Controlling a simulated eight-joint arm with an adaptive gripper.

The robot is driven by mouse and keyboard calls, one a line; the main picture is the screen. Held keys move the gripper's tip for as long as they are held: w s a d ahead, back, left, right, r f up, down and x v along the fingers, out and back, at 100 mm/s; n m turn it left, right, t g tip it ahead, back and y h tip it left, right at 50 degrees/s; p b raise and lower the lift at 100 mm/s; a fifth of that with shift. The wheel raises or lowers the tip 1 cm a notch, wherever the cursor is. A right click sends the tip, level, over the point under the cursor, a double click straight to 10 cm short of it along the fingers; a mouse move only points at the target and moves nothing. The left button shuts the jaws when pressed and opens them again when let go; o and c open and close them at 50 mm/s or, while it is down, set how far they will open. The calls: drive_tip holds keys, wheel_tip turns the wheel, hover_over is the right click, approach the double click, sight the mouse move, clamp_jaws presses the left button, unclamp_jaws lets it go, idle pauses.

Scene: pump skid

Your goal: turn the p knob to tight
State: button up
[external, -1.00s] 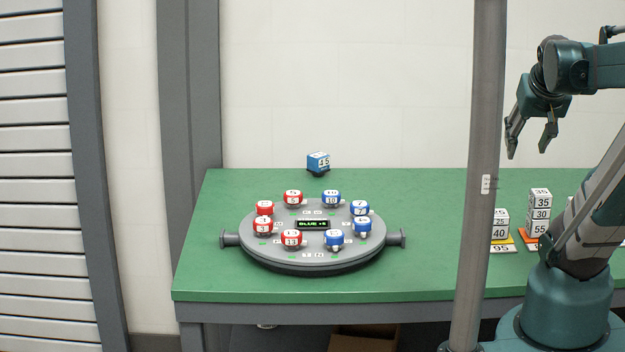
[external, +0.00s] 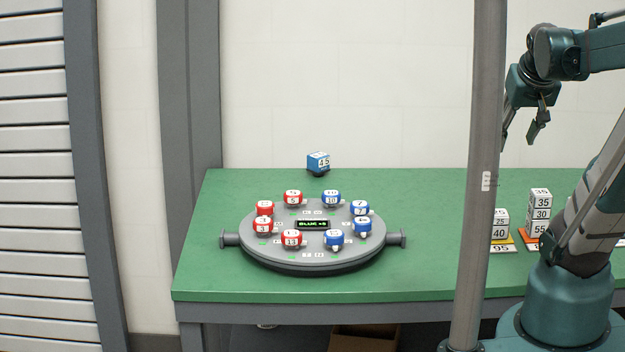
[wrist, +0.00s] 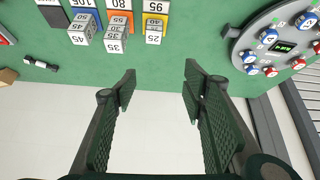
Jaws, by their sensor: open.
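A round grey device (external: 265,249) lies on the green table with red pieces (external: 291,238) on its left half and blue pieces (external: 334,239) on its right half. Their small markings are not readable enough to pick out a P knob or a tight mark. A small dark display (external: 311,224) with green text sits in its middle. The device also shows at the top right of the wrist view (wrist: 240,54). My gripper (external: 518,138) is open and empty, high above the table, right of the device and partly behind the pole. Its spread fingers also show in the wrist view (wrist: 160,82).
A grey pole (external: 484,120) stands between the device and my arm in the external view. Numbered white blocks (external: 540,214) are stacked on coloured plates at the right.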

drive_tip(key=w+a+r+n+g+y+p, duration=0.1)
drive_tip(key=w+a+n, duration=0.1)
drive_tip(key=w+a, duration=0.35)
drive_tip(key=w+a+r+n+g+p, duration=0.1)
drive_tip(key=w+a+n, duration=0.15)
drive_tip(key=a, duration=0.55)
drive_tip(key=n+g+h+p, duration=0.1)
drive_tip(key=n+g+p, duration=0.4)
drive_tip(key=n, duration=0.5)
hover_over(263, 220)
wheel_tip(263, 220, down, 17)
drive_tip(key=shift+w+d, duration=0.15)
drive_tip(key=shift+a+f, duration=0.2)
drive_tip(key=shift+f, duration=0.1)
drive_tip(key=shift+f, duration=3.8)
